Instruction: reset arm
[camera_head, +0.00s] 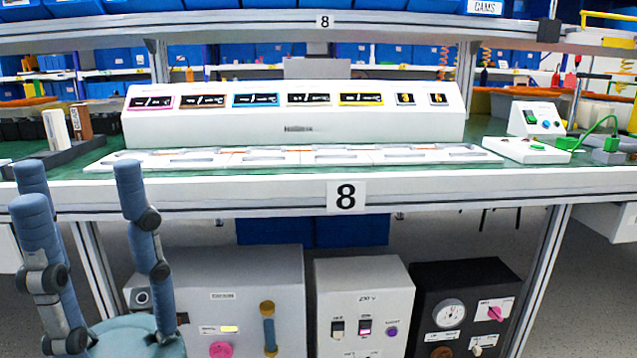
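My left gripper (80,195) is at the lower left of the head view, with blue fingers, grey joints and a teal palm. Its fingers point up and stand wide apart, with nothing between them. It is in front of the bench's left part. My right gripper is not in view. Under the bench, a black box (432,290) at the lower right has a pink rotary knob (495,313) and a round dial (450,313). A large grey box (255,275) has another pink knob (221,349), partly cut off by the frame's bottom edge.
A white box (385,283) with switches stands between the grey and black boxes. The bench's front edge (250,193) runs above them. On the bench are a white display console (300,128) and a small control box (536,121). A metal leg (540,280) stands right of the black box.

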